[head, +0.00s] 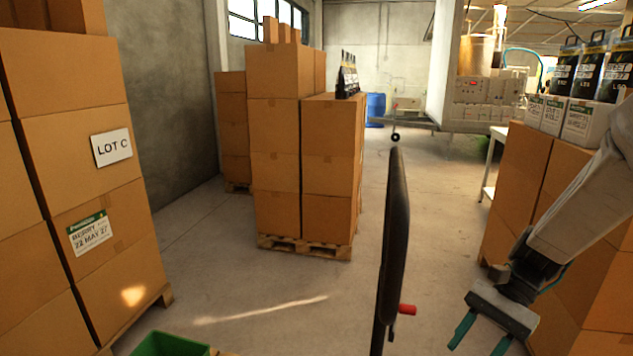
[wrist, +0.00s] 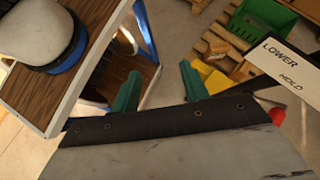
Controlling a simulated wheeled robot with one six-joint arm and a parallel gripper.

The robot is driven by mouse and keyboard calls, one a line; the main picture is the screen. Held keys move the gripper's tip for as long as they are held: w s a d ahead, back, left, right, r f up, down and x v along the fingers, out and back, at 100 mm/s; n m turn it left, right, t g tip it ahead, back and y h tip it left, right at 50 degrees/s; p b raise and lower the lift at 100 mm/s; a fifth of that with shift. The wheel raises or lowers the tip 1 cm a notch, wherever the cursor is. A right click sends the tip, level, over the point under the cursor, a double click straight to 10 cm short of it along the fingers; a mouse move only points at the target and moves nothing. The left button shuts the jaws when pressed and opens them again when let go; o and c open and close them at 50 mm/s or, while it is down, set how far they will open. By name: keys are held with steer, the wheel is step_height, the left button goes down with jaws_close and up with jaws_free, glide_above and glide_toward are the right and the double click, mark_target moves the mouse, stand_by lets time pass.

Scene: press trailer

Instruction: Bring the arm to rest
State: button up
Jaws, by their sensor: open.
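My gripper (head: 480,343) is at the lower right of the head view, with its two green fingers pointing down and spread apart. My arm comes in from the right edge, its grey link sloping down to the gripper. In the wrist view the green fingers of my gripper (wrist: 160,82) are apart, with nothing held between them.
A dark upright panel (head: 395,230) rises left of my gripper. The wrist view shows a wood-topped stand (wrist: 98,62), a green crate (wrist: 263,20) and a "LOWER MOLD" sign (wrist: 285,68). The middle floor is clear.

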steer(key=s+r+n+t+h, duration=0.6)
steer(key=s+r+n+h, duration=0.2)
steer(key=s+r, duration=0.6)
steer(key=shift+a+n, duration=0.25)
steer(key=shift+n, duration=1.05)
